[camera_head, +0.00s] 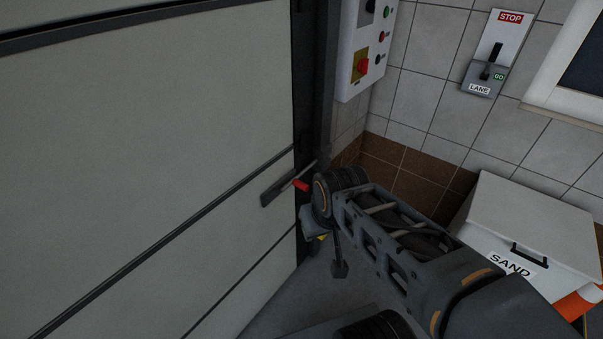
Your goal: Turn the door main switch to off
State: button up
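A red rotary switch (363,66) on a yellow plate is on the front of a white control box (350,88), on the wall right of the door. It looks like the door main switch; its exact setting is too small to read. The box's top is cut off by the frame. My arm reaches in from the lower right, and its end with my gripper (322,236) is low by the door's edge, well below the box and apart from the switch. My wrist hides most of the gripper, so its fingers cannot be made out.
A large pale sectional door (150,150) fills the left, with a red-tipped latch (299,185) near my wrist. A lane lever panel marked STOP and GO (493,55) hangs on the tiled wall. A white sand bin (530,225) stands at the right.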

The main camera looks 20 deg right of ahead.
aim_at(363, 67)
jog(key=k, duration=0.35)
jog(key=z, duration=0.9)
jog(key=i, duration=1.65)
jog(key=u, duration=0.6)
